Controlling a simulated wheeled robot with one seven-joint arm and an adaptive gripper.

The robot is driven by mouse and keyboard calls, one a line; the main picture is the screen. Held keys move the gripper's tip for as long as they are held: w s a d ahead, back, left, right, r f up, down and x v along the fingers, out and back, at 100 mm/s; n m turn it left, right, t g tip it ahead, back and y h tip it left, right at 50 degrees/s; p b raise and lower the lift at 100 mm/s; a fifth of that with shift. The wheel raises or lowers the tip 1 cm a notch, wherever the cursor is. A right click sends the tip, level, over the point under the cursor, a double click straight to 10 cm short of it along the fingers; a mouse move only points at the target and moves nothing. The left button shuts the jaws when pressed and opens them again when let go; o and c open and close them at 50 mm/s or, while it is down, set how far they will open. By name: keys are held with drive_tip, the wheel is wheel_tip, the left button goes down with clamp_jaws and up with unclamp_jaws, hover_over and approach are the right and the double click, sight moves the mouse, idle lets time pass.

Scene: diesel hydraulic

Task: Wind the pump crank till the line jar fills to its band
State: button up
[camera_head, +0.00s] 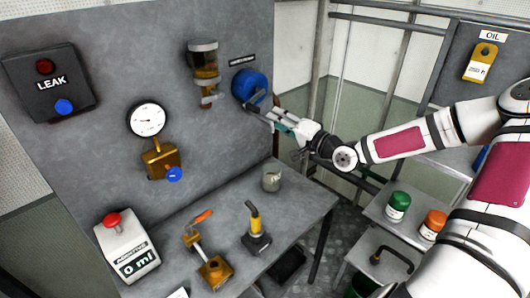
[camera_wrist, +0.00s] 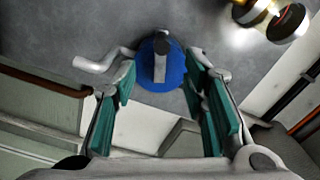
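The blue round pump (camera_head: 249,84) is on the grey upright panel, below a small dark label. In the wrist view the pump (camera_wrist: 172,76) lies straight ahead, with a grey crank bar (camera_wrist: 161,62) across its face. A pale bent rod shows to its left; I cannot tell whether it belongs to the crank. The line jar (camera_head: 205,65) hangs left of the pump, with amber liquid in it; its band and level are too small to read. My gripper (camera_head: 272,115) is at the pump's lower right. Its teal-padded fingers (camera_wrist: 168,100) are apart, with nothing clearly held between them.
The panel carries a LEAK box (camera_head: 50,82), a gauge (camera_head: 147,119) and a brass valve (camera_head: 161,160). The bench below holds a 0 ml counter (camera_head: 127,247), a cup (camera_head: 272,178) and hand tools. Green (camera_head: 398,205) and orange-capped (camera_head: 433,225) jars stand at the right.

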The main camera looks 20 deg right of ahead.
sight(258, 111)
drive_tip(key=w+a+n+b, duration=0.1)
drive_tip(key=w+n+b, duration=0.1)
drive_tip(key=w+n, duration=0.1)
drive_tip(key=w+a+n+b, duration=0.1)
drive_tip(key=w+n+b, duration=0.1)
drive_tip(key=w+n, duration=0.1)
drive_tip(key=w+a+n+b, duration=0.2)
drive_tip(key=w+n, duration=0.1)
drive_tip(key=w, duration=0.2)
drive_tip(key=shift+n, duration=0.3)
idle(0.5)
drive_tip(key=shift+c, duration=0.6)
drive_tip(key=shift+s, duration=0.1)
clamp_jaws()
